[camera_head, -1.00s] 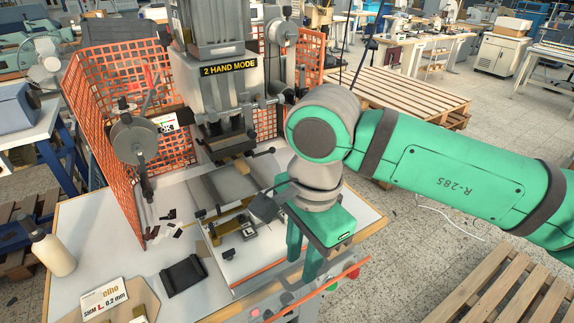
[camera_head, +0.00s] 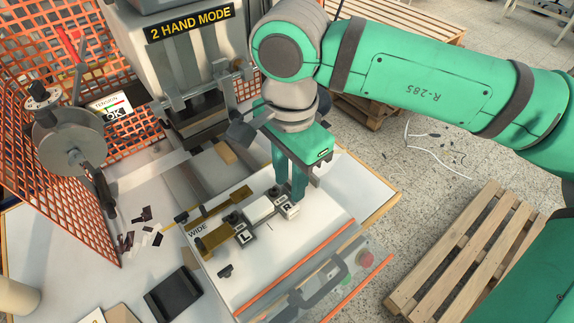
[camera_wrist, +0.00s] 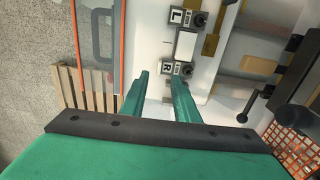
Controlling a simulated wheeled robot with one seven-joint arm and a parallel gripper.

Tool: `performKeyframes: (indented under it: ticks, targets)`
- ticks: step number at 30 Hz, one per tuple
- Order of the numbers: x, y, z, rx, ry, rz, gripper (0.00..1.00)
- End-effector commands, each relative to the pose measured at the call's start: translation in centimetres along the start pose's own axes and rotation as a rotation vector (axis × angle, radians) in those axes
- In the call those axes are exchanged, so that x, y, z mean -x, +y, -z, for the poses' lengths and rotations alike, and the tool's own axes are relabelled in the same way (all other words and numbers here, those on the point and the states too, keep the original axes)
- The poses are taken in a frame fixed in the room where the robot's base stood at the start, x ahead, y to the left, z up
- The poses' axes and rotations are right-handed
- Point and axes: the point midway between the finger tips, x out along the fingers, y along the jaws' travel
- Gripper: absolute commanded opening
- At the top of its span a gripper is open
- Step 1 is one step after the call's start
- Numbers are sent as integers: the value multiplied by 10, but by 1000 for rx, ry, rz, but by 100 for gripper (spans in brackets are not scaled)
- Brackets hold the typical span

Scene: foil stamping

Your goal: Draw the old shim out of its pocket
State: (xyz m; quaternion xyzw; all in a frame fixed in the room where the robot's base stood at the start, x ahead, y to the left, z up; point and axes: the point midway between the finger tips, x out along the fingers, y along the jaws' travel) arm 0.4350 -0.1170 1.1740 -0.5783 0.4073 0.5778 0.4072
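The block marked L (camera_head: 246,236) and the block marked R (camera_head: 287,210) sit on the white plate, with a white piece (camera_head: 259,209) between them. Each has a dark knob beside it. In the wrist view the L block (camera_wrist: 180,16) is at the top and the R block (camera_wrist: 177,68) lies just beyond my fingers. I cannot make out the old shim or which slot is its pocket. My gripper (camera_head: 291,192) points down beside the R block in the head view. In the wrist view my gripper (camera_wrist: 159,77) is open, with nothing visible between its fingers.
The press head marked 2 HAND MODE (camera_head: 190,50) stands behind the plate. An orange mesh guard (camera_head: 62,190) is at left, and a dark tray (camera_head: 174,294) lies front left. A brass-coloured piece (camera_head: 212,240) lies left of the L block. Orange strips (camera_head: 293,268) edge the front.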

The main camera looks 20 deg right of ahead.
Motion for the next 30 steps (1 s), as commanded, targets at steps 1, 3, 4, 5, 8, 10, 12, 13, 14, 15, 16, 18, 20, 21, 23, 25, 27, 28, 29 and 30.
performKeyframes:
  ticks: [1, 3, 4, 5, 8, 10, 12, 13, 14, 15, 16, 18, 20, 21, 23, 25, 27, 28, 29, 30]
  targets:
    - [-8, 1, 0, 0, -2, -2, 28]
    - [-19, 1, 0, 1, -2, -2, 28]
    - [-24, 1, 0, 0, -2, -2, 28]
    - [-29, 1, 0, 0, -2, -2, 28]
    - [-46, 1, 0, 0, -2, -1, 28]
    - [-57, 1, 0, -1, -2, -2, 28]
    - [-68, 1, 0, 0, -3, -1, 28]
    - [-71, 1, -1, 1, -3, -1, 28]
    - [-75, 0, -1, 3, -2, 0, 28]
    - [-79, 0, -2, 5, -1, -1, 28]
    - [-82, -1, -3, 7, -2, -2, 28]
    - [-87, -2, -4, 11, -1, 0, 28]
    - [-90, -2, -4, 12, -1, 0, 28]
    - [-91, -2, -4, 11, -1, 0, 28]
    - [-92, -2, -4, 10, -1, 0, 28]
    - [-93, -2, -3, 8, -1, 0, 28]
    - [-93, -1, -3, 6, -1, 0, 28]
    - [-93, -1, -2, 5, -1, 0, 28]
    - [-93, -1, -2, 5, -1, 0, 28]
    - [-93, -1, -2, 4, -1, 0, 28]
